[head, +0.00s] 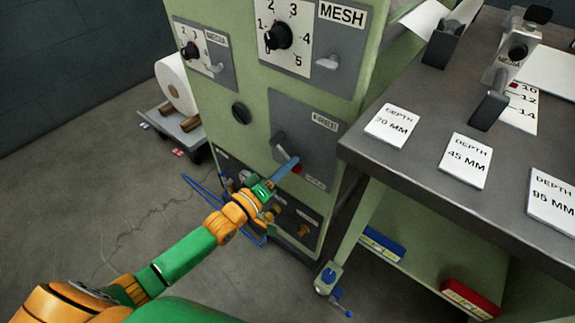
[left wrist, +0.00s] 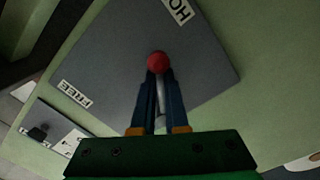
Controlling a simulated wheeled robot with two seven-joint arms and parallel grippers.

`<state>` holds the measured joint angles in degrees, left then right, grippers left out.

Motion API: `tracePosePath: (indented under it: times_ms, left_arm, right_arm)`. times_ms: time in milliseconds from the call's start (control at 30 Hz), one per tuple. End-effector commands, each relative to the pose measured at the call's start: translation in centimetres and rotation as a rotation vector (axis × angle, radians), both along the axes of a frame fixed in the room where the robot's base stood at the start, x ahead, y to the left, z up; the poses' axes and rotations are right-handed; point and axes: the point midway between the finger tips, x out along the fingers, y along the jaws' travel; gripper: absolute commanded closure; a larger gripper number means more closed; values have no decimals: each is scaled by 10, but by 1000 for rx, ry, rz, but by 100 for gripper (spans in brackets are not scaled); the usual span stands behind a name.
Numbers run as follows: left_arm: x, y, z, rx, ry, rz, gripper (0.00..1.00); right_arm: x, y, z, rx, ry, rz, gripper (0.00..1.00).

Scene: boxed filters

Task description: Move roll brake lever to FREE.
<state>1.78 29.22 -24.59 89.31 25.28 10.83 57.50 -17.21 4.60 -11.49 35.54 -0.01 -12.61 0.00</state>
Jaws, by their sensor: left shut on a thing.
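The brake lever (head: 281,145) is mounted on a grey plate (head: 318,150) on the green machine. The plate reads FREE (head: 325,122) at the top and HOLD (head: 315,183) at the bottom. The lever slants down towards HOLD and ends in a red knob (head: 297,169). My left gripper (head: 287,167) is shut on the lever near this knob. In the left wrist view the blue fingers (left wrist: 159,90) stand on both sides of the lever, with the red knob (left wrist: 157,62) at their tips. FREE (left wrist: 77,94) is to the left there; HOLD is partly cut off. My right gripper is not in view.
A MESH dial (head: 278,37) and a MEDIA dial (head: 190,50) are above the lever plate. A workbench (head: 400,165) with depth cards stands close to the right. A white roll (head: 176,84) lies on a cart at the left. Blue tubing (head: 200,190) is below.

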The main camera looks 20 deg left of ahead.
Motion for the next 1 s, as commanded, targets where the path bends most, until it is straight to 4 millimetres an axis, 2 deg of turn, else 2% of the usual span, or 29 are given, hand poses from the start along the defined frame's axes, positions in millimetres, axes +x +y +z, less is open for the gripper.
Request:
tracePosePath:
  times_ms: [667,1000]
  left_arm:
    - [-2,-2,-4,-13,18,-4,100]
    - [-4,-8,9,-190,84,-4,100]
  right_arm:
    - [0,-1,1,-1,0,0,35]
    - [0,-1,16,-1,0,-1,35]
